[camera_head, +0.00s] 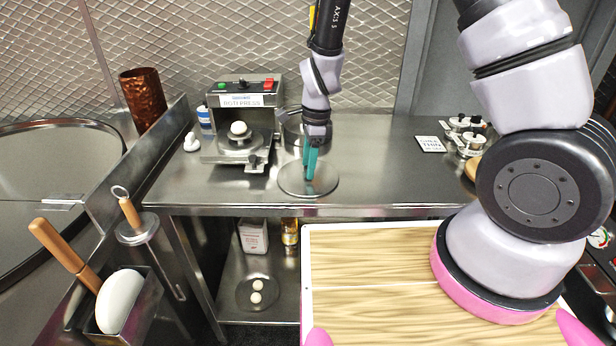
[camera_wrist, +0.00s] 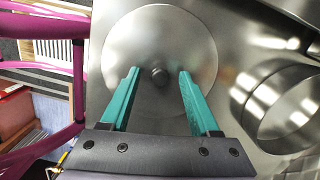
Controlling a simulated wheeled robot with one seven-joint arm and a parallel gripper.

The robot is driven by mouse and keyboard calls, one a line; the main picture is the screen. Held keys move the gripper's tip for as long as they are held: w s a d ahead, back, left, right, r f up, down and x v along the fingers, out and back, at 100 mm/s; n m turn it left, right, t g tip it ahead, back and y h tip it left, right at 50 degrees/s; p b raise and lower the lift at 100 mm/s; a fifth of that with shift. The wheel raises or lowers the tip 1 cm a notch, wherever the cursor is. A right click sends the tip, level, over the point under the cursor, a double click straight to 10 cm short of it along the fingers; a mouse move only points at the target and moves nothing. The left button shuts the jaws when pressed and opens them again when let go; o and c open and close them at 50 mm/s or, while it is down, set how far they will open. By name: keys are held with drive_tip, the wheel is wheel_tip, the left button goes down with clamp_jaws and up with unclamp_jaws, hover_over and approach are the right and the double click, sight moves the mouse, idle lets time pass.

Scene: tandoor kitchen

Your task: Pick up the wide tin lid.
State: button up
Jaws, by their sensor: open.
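The wide tin lid (camera_head: 296,184) is a flat round metal disc lying on the steel counter near its front edge. My gripper (camera_head: 309,178) points down over the lid, with teal fingers. My gripper is open and holds nothing. Its exact height above the lid is hard to tell.
A roti press (camera_head: 240,130) with a white ball stands left of the lid. A round metal pot (camera_wrist: 287,107) stands close beside the lid. Small metal canisters (camera_head: 468,135) and a sign (camera_head: 431,144) are at the right. The counter between (camera_head: 385,160) is clear.

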clamp_jaws()
drive_tip(key=shift+r, duration=0.1)
